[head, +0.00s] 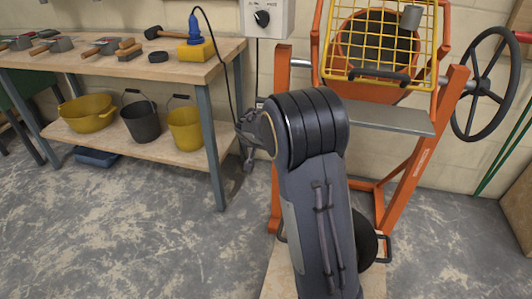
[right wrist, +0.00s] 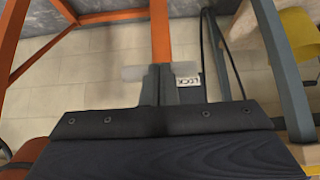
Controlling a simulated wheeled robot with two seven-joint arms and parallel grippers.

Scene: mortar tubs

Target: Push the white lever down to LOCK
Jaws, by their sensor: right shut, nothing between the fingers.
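A small white label with dark print (right wrist: 187,81) sits beside the fingers. In the head view my arm and gripper hide most of this area. My left gripper is not in view.
The orange mixer (head: 399,186) has a yellow grid (head: 345,72) and a dark handwheel (head: 490,84). A workbench (head: 221,66) on the left holds trowels and a yellow block (head: 196,50). Buckets stand on its lower shelf. A cable hangs by its right end. The floor at left front is clear.

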